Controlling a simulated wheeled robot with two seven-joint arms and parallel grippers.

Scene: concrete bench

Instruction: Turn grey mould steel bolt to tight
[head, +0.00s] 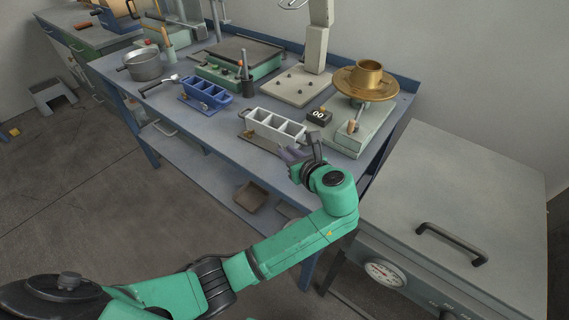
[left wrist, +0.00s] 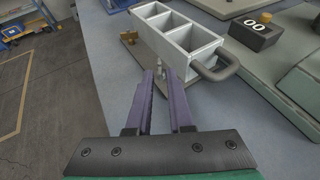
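The grey mould (head: 275,127) is a light grey, three-compartment block on a base plate near the bench's front edge. In the left wrist view the grey mould (left wrist: 178,36) has a dark loop handle at its right end and a brass-coloured fitting at its left. A small silver bolt (left wrist: 160,68) shows low at its near side, partly hidden by the fingertips. My left gripper (head: 294,154) reaches the mould's front side. In the wrist view its purple fingers (left wrist: 162,76) stand slightly apart, with the bolt at the gap; contact is unclear. My right gripper is not in view.
A blue mould (head: 207,94) stands to the left. A black "00" counter box (head: 319,117) and a plate with a brass-coloured flanged part (head: 369,78) are at the right. A metal pot (head: 143,66) is at the far left. A grey-topped cabinet (head: 470,205) adjoins the bench's right.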

